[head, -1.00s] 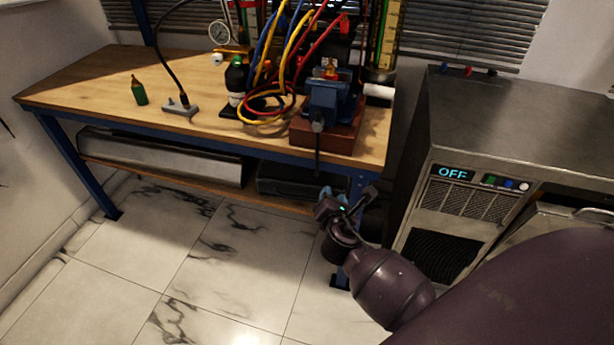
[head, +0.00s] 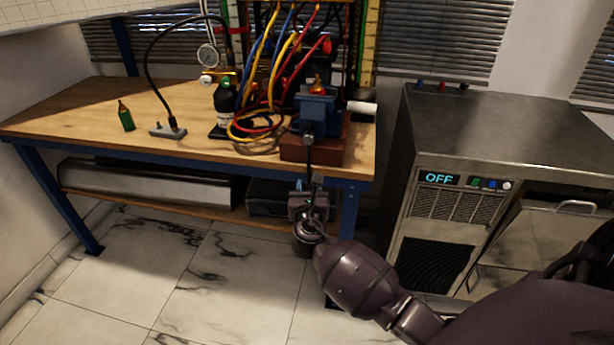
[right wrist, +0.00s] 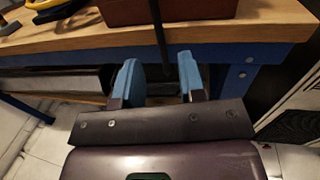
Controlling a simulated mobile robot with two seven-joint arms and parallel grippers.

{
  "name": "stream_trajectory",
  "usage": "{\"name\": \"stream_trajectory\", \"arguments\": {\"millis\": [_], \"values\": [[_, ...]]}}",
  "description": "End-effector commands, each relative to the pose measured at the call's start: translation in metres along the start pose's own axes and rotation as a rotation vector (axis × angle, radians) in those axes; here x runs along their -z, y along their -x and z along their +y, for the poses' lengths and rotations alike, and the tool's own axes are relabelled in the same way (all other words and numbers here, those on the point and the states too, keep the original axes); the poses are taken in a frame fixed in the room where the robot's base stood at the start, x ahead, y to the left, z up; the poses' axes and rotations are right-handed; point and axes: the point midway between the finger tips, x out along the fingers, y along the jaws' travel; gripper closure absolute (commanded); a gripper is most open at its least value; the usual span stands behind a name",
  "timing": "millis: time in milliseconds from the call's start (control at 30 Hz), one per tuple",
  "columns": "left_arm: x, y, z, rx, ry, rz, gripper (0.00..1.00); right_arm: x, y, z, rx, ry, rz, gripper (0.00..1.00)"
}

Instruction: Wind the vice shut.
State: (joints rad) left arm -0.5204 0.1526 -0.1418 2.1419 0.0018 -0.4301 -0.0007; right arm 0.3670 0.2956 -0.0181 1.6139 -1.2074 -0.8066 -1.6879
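The blue vice (head: 316,110) stands on a red-brown block (head: 325,149) at the front edge of the workbench. A small orange-brass piece (head: 318,84) shows at its top; the jaw gap cannot be made out. A dark handle bar (head: 308,156) hangs down from the vice's screw past the bench edge. My right gripper (head: 309,188) is at the lower end of this bar, below the bench top. In the right wrist view, its two blue-padded fingers (right wrist: 159,74) are apart, with the bar (right wrist: 158,30) upright between them and gaps on both sides. My left gripper is out of view.
The wooden workbench (head: 85,115) has a blue frame. Coloured hoses (head: 250,128), a green bottle (head: 126,118) and a lamp base (head: 168,131) are on it. The floor in front is clear.

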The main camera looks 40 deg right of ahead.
Motion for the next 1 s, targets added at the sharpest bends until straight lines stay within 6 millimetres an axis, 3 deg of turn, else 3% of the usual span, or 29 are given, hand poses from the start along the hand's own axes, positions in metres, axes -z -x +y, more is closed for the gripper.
{"name": "stream_trajectory", "arguments": {"millis": [300,767,800,1000], "values": [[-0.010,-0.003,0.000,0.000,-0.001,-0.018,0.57,0.003,-0.047,-0.001,0.001,0.003,0.002,0.63],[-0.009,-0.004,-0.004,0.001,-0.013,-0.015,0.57,0.001,-0.059,0.000,0.000,-0.001,0.001,0.63],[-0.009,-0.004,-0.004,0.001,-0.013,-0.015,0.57,0.001,-0.059,0.000,0.000,-0.001,0.001,0.65],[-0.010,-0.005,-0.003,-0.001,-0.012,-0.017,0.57,0.001,-0.059,0.000,0.000,-0.001,0.001,0.95]]}}
